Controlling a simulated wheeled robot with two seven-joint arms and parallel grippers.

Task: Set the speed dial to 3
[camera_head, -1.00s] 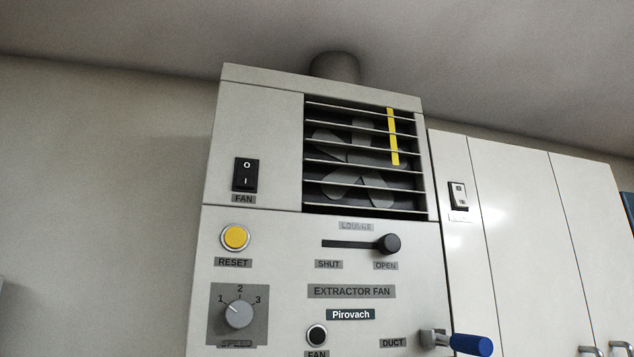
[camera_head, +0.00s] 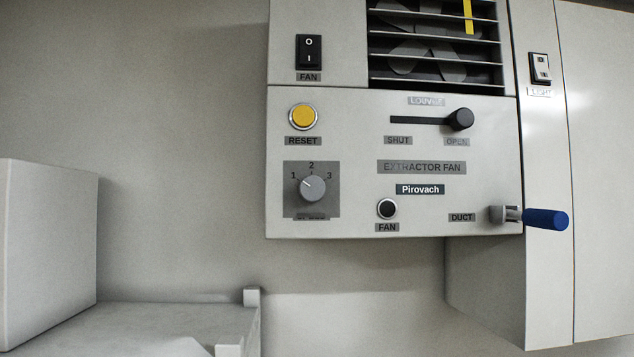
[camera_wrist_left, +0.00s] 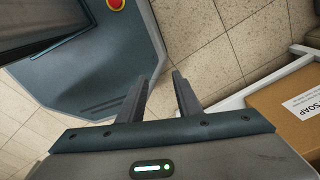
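The speed dial (camera_head: 312,188) is a grey round knob on a darker square plate at the lower left of the extractor fan panel (camera_head: 350,225). Marks 1, 2 and 3 stand around its top. Its pointer line is turned to the upper left, toward the 1. My left gripper (camera_wrist_left: 160,92) shows in the left wrist view, with its two fingers apart and nothing between them, above a tiled floor. It is not in the head view, so it is away from the dial. My right gripper is in neither view.
Near the dial are a yellow reset button (camera_head: 303,116), a black fan button (camera_head: 387,208), a fan rocker switch (camera_head: 309,51), a louvre slider (camera_head: 459,119) at OPEN and a blue duct handle (camera_head: 545,219). A soap box (camera_wrist_left: 290,108) shows in the left wrist view.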

